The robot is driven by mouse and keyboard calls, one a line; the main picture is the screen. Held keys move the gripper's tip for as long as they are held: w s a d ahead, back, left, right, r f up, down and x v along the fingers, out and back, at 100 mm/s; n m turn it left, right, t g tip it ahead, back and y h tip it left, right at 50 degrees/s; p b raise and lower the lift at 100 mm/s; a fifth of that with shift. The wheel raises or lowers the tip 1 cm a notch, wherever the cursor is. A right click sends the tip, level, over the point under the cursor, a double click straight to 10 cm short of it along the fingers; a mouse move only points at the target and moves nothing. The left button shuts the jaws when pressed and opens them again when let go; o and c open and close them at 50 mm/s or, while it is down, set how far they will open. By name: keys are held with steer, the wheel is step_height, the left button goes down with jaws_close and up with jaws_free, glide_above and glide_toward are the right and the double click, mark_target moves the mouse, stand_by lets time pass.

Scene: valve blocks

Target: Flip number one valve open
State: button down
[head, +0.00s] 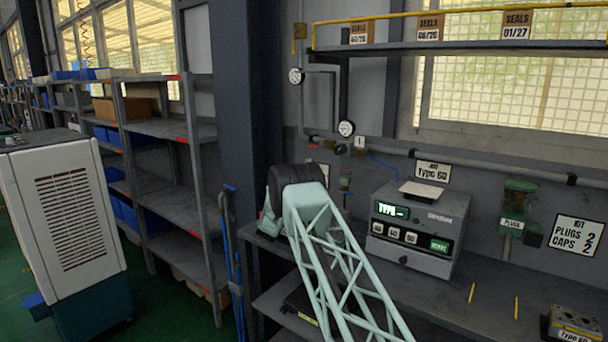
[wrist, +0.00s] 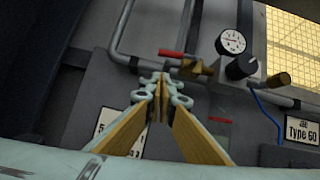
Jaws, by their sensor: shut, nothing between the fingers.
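A valve with a red lever (wrist: 172,53) and a brass body (wrist: 197,68) sits on the wall pipe in the wrist view. The lever points left, roughly along the pipe. My gripper (wrist: 163,80) is shut and empty. Its fingertips appear just below the lever and left of the brass body; I cannot tell whether they touch anything. In the head view my arm hides the gripper.
A pressure gauge (wrist: 230,41) and a black round fitting (wrist: 240,68) stand right of the valve. A grey tester box (head: 418,228) stands on the bench right of my arm. A shelf (head: 460,48) hangs above. Metal racks (head: 175,130) stand at left.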

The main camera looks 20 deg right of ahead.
steer(key=shift+w+d+r, duration=0.2)
steer(key=shift+r, duration=0.55)
steer(key=shift+w+d+r, duration=0.15)
steer(key=shift+w+r, duration=0.05)
steer(key=shift+r, duration=0.5)
steer(key=shift+w+d+r, duration=0.2)
steer(key=shift+r, duration=0.55)
steer(key=shift+b, duration=0.3)
steer(key=shift+w+a+r+m+g+h+b, duration=0.15)
steer(key=shift+r+m+g+h+b, duration=0.2)
steer(key=shift+m, duration=0.4)
steer(key=shift+w+d+r+m+g+h+b, duration=0.15)
steer(key=shift+r+m+g+b, duration=0.15)
steer(key=shift+r+m+g, duration=0.35)
steer(key=shift+f, duration=0.1)
steer(key=shift+s+a+f, duration=0.1)
steer(key=shift+f, duration=0.05)
steer(key=d+f+v, duration=0.1)
steer(key=f+v, duration=0.1)
steer(key=v, duration=1)
steer(key=shift+w+f, duration=0.2)
steer(key=shift+f, duration=0.25)
